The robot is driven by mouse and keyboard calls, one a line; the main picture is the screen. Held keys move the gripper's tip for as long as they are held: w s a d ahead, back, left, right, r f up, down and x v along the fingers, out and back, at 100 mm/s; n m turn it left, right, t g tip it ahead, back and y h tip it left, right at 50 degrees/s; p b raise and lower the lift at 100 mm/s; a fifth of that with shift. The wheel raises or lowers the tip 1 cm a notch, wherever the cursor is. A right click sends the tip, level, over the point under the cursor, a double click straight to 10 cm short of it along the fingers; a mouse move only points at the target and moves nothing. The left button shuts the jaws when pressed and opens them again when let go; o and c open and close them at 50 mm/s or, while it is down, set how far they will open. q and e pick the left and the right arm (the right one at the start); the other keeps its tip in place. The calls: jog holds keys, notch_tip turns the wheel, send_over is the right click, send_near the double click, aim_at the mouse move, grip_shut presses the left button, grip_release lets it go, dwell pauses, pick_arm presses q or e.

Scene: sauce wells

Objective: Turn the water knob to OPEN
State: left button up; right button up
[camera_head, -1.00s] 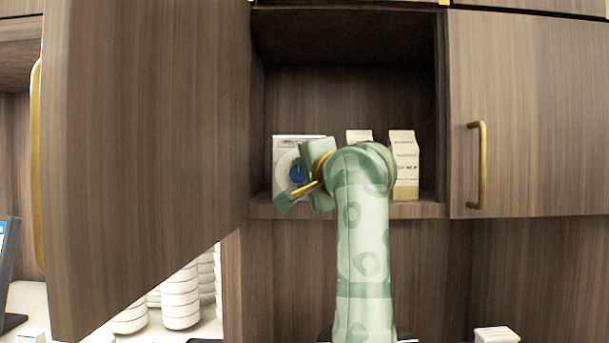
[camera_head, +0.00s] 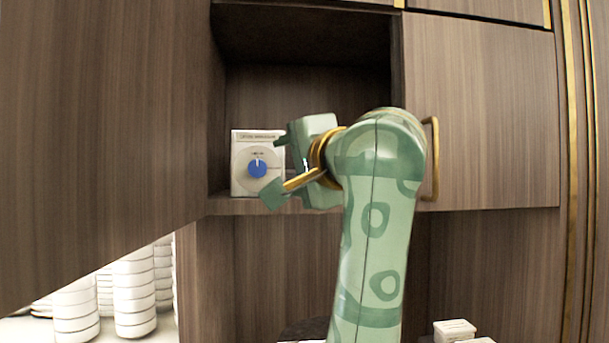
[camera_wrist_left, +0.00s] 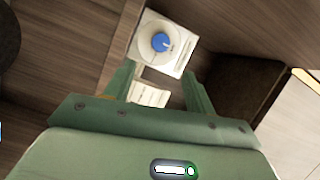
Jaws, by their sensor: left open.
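A white box with a round blue knob (camera_head: 257,168) on a grey dial stands at the left of the open cabinet's shelf. The knob's white pointer mark points up, towards small print too small to read. The knob also shows in the left wrist view (camera_wrist_left: 161,41), just beyond the fingertips. My left gripper (camera_head: 277,167) is open and empty, close to the right of the knob and apart from it. The left wrist view shows both fingers (camera_wrist_left: 158,77) spread, with a printed white object (camera_wrist_left: 150,94) beyond them. My right gripper is not in view.
The open cabinet door (camera_head: 100,120) fills the left side. A closed door with a brass handle (camera_head: 431,158) is at right. White stacked dishes (camera_head: 134,290) stand below left, and small white boxes (camera_head: 454,330) below right. The shelf edge (camera_head: 225,207) runs under my gripper.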

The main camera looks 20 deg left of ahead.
pick_arm(q)
jog(key=v, duration=0.4)
jog(key=shift+s+d, duration=0.2)
jog(key=shift+d, duration=0.05)
jog(key=shift+a, duration=0.1)
